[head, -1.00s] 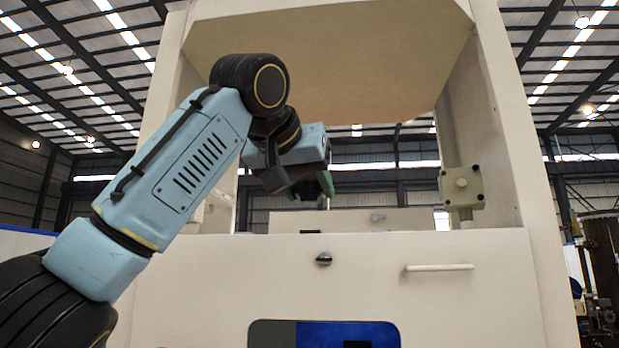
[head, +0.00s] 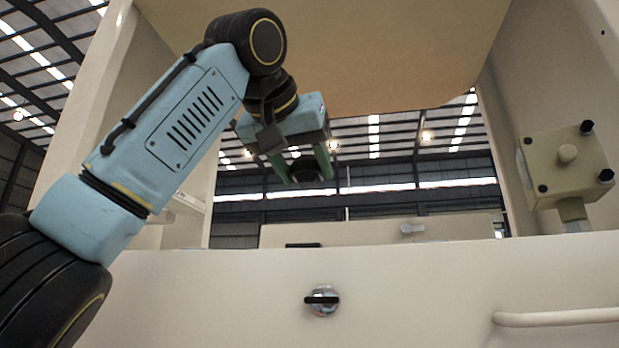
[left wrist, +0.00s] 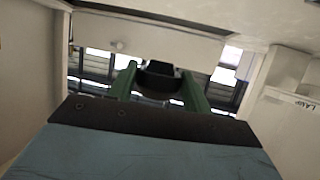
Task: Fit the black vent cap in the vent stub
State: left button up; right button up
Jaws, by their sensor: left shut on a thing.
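My left gripper (head: 305,176) hangs in the cabinet's open bay, its green fingers pointing down in the head view. It is shut on the black vent cap (head: 309,171), a dark round piece. The cap also shows between the green fingers in the left wrist view (left wrist: 158,78), partly hidden by them. The cap is in the air, apart from the cabinet. My right gripper is not in view.
The beige cabinet's front wall (head: 220,290) carries a dark-handled round knob (head: 322,300) and a pale bar handle (head: 560,317). A beige box (head: 567,168) with black corner knobs stands at the right. A tan panel (head: 340,50) overhangs the bay. Space right of the gripper is free.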

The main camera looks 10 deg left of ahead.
pick_arm(q)
jog(key=shift+s+f, duration=0.7)
jog(key=shift+f, duration=0.15)
jog(key=f, duration=0.3)
jog(key=shift+w+f, duration=0.25)
jog(key=shift+f, duration=0.35)
notch_tip(320, 180, down, 3)
jog(key=shift+r+b, duration=0.1)
jog(key=shift+b, duration=0.55)
jog(key=shift+f+b, duration=0.6)
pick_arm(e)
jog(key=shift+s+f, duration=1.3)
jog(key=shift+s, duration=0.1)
pick_arm(q)
jog(key=shift+s, duration=0.2)
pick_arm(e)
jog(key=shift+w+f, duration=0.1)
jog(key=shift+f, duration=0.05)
pick_arm(q)
jog(key=shift+f+b, duration=0.3)
jog(key=shift+b, duration=0.15)
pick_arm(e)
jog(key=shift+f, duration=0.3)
